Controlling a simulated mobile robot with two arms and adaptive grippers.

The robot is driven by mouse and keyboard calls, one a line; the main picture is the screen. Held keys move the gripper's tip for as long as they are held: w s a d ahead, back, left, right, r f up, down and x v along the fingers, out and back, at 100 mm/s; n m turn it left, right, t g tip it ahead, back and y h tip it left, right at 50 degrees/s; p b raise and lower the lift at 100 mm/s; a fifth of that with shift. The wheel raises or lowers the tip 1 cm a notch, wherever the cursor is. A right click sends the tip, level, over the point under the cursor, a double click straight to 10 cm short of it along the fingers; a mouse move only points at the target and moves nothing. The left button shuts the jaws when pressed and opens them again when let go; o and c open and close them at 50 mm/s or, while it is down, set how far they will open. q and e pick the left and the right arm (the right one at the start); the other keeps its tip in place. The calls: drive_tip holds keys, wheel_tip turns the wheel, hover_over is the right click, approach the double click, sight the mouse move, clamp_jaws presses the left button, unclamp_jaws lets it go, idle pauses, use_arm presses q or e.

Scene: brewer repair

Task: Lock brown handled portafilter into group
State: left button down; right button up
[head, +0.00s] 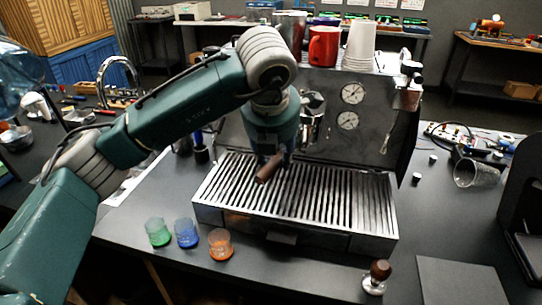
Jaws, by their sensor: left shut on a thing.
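The brown handled portafilter (269,169) shows as a short brown handle pointing toward the front left, above the drip grate. My left gripper (284,154) comes down from above at the front of the espresso machine (352,129) and is shut on the portafilter. My wrist hides most of the fingers and the portafilter's head. A round metal group (313,103) shows just right of my wrist. I cannot tell whether the portafilter touches a group. My right gripper is out of view.
The slatted drip tray (330,196) lies below the gripper. A tamper (377,277) stands at the front right. A red mug (323,46) and white cups (359,46) sit on top of the machine.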

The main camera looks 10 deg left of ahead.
use_arm(q)
drive_tip(key=d+n, duration=0.1)
drive_tip(key=d+n+y+b, duration=0.1)
drive_tip(key=n, duration=0.1)
drive_tip(key=s+d+n+b, duration=0.1)
drive_tip(key=shift+d+r+g+y, duration=0.1)
drive_tip(key=shift+d+g+y, duration=0.2)
drive_tip(key=shift+d+y, duration=0.1)
idle(0.4)
drive_tip(key=c, duration=1.1)
unclamp_jaws()
drive_tip(key=shift+a, duration=0.1)
